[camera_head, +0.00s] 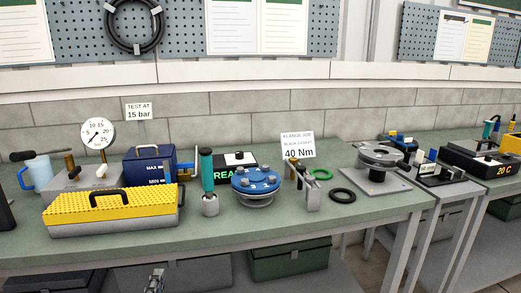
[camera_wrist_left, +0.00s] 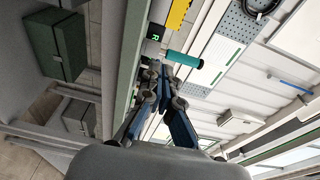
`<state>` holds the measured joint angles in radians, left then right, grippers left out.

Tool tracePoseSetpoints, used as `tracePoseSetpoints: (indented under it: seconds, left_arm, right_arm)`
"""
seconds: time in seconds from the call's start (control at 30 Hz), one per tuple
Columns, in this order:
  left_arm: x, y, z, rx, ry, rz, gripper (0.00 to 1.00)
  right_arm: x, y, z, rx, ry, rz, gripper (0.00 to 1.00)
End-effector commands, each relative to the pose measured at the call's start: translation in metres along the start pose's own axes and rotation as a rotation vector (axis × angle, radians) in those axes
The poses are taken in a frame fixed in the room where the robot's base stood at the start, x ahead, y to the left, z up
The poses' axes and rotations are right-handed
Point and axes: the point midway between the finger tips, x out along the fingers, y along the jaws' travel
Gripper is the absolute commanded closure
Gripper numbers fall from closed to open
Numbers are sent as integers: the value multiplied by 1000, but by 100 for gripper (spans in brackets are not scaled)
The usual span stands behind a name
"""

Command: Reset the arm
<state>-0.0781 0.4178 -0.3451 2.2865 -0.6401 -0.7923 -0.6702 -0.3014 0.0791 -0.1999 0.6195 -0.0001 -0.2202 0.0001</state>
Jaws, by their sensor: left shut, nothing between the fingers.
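My left gripper (camera_head: 155,278) shows at the bottom edge of the head view, in front of the bench and below its front edge. It is shut and empty. In the left wrist view its fingers (camera_wrist_left: 160,72) are together, with the blue links behind them. The spool carousel (camera_head: 380,158), a grey round piece on a flat grey plate, stands on the right part of the bench, well away from the gripper. My right gripper is in neither view.
The green bench (camera_head: 100,246) holds a yellow-lidded box (camera_head: 75,209), a teal-handled tool (camera_head: 207,172), a blue bolted flange (camera_head: 256,182) and a black ring (camera_head: 342,195). The teal handle (camera_wrist_left: 184,60) lies beyond the fingers in the wrist view. Dark green boxes (camera_head: 290,261) sit below.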

Motion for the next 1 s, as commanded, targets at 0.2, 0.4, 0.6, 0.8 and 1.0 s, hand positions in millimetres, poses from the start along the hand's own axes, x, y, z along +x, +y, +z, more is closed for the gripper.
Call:
tracePoseSetpoints:
  seconds: [0.2, 0.4, 0.6, 0.8, 1.0]
  left_arm:
    - [-86, 134, 29, -625, -299, 520, 100]
    - [-170, 197, 24, -943, -549, 824, 100]
    - [-245, 226, 13, -1142, -777, 1048, 100]
    - [-243, 271, 9, -1153, -823, 1094, 100]
    - [-236, 331, 7, -1137, -837, 1116, 100]
  right_arm:
    - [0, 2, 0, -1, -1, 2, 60]
    - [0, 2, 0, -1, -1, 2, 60]
    - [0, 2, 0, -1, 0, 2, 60]
    - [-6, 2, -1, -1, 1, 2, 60]
    - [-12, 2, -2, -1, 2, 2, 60]
